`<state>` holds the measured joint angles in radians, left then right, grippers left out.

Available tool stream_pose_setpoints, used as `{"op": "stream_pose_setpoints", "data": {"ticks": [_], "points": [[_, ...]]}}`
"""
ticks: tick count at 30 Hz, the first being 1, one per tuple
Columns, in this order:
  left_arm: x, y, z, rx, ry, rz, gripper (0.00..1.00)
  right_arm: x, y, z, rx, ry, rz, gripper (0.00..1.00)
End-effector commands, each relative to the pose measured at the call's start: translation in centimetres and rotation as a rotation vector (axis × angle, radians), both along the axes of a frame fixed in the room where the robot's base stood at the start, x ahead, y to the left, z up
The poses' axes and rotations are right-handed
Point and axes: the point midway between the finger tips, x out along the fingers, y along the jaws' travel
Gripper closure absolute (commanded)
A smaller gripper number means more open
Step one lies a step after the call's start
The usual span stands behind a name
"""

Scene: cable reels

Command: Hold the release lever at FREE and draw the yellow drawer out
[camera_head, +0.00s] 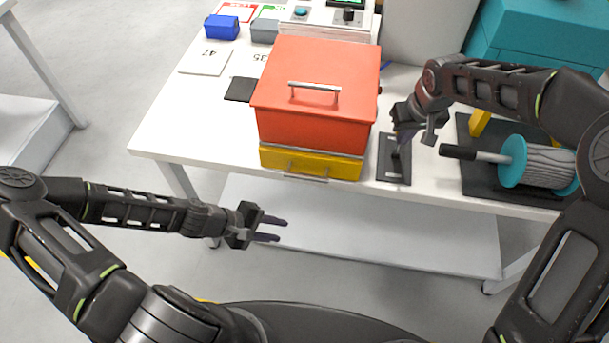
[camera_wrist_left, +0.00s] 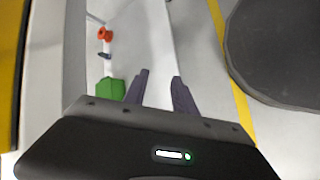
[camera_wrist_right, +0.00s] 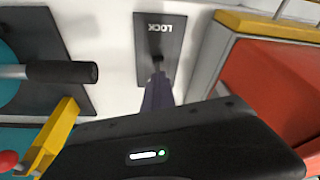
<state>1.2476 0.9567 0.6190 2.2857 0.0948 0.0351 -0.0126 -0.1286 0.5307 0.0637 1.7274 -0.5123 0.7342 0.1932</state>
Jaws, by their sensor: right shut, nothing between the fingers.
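The yellow drawer (camera_head: 270,158) sits under the red cabinet (camera_head: 310,122), its front about flush and a metal handle (camera_head: 305,178) on it. It appears shut. The release lever's dark plate (camera_head: 393,180) lies right of the cabinet. In the right wrist view, the plate (camera_wrist_right: 172,55) reads LOCK at its near-robot end. The FREE marking is hidden. My right gripper (camera_head: 404,146) is shut over the plate, with its fingertips (camera_wrist_right: 158,80) at the small dark lever; contact and lever position are unclear. My left gripper (camera_head: 276,230) is open and empty, below and in front of the drawer.
A teal cable reel (camera_head: 512,162) with a dark-handled rod stands on a black mat at the right. Blue (camera_head: 222,27) and grey (camera_head: 265,31) blocks and label cards lie at the back left. The floor before the drawer is clear.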

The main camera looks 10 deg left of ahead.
Motion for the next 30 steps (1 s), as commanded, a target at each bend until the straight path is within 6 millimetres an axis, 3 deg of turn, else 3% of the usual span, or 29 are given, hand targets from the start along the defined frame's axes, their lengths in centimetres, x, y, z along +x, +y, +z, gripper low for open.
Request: {"op": "stream_pose_setpoints", "data": {"ticks": [1,6,9,13,18,30], "points": [[1.3,1.7,1.2,-0.048,-0.014,0.049,0.68,0.1,0.0,0.1,0.0,-0.004,0.0,1.0],[4.7,6.2,8.0,-0.243,-0.103,0.109,0.68,0.1,0.0,0.1,0.0,-0.004,0.0,1.0],[5.6,6.9,12.4,-0.345,-0.161,0.062,0.68,0.1,0.0,0.1,0.001,-0.004,0.0,1.0],[5.5,5.7,16.6,-0.452,-0.201,-0.045,0.68,0.1,0.0,0.1,0.001,-0.004,0.0,1.0],[3.8,4.7,18.3,-0.535,-0.189,-0.12,0.68,0.1,0.0,0.1,0.001,-0.003,0.0,1.0],[3.5,4.4,18.5,-0.545,-0.187,-0.136,0.68,0.1,0.0,0.1,0.001,-0.002,0.0,1.0]]}}
